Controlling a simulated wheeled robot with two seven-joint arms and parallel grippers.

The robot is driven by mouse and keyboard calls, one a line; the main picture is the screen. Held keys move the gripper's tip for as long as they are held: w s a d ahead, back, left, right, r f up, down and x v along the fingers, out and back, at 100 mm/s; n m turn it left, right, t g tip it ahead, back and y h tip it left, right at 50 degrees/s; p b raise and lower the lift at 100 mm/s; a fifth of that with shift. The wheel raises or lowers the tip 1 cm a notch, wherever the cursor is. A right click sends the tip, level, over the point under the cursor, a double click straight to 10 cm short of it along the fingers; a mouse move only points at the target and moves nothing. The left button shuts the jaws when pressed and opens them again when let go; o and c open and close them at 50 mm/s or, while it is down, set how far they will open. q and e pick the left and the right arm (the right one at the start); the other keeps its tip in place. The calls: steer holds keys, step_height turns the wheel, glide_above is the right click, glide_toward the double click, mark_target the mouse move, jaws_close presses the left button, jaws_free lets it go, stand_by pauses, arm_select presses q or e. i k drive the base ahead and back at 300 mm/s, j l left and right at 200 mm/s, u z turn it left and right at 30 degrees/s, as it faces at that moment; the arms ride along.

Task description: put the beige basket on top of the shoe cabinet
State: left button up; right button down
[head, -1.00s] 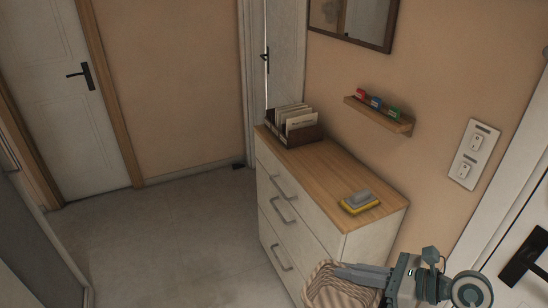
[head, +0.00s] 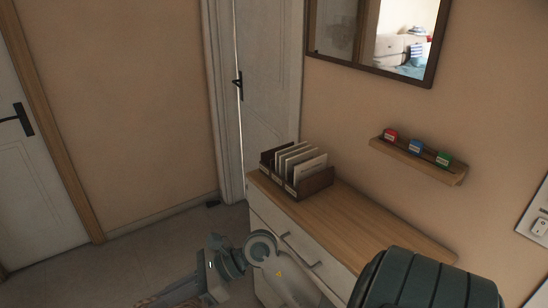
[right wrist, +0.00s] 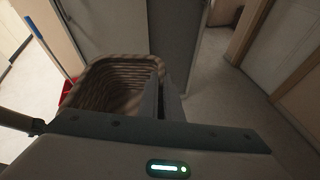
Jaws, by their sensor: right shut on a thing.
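The beige woven basket (right wrist: 108,72) hangs from my right gripper (right wrist: 162,98) in the right wrist view, with its rim between the two fingers. Its open mouth shows and it looks empty. In the head view my right gripper (head: 180,291) is at the bottom left, low in front of the cabinet, and the basket is almost wholly cut off by the lower edge. The shoe cabinet (head: 280,228) is white with drawers and a wooden top. My arm hides the near end of its top. My left gripper is in neither current view.
A wooden card holder (head: 318,183) with upright cards stands on the far end of the cabinet top. The middle of the top is clear. A small wall shelf (head: 420,162) with three coloured items and a mirror (head: 345,35) hang above.

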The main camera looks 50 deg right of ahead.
mark_target(365, 235)
steer(key=i+u, duration=0.25)
steer(key=i, duration=0.3)
steer(key=z, duration=2.75)
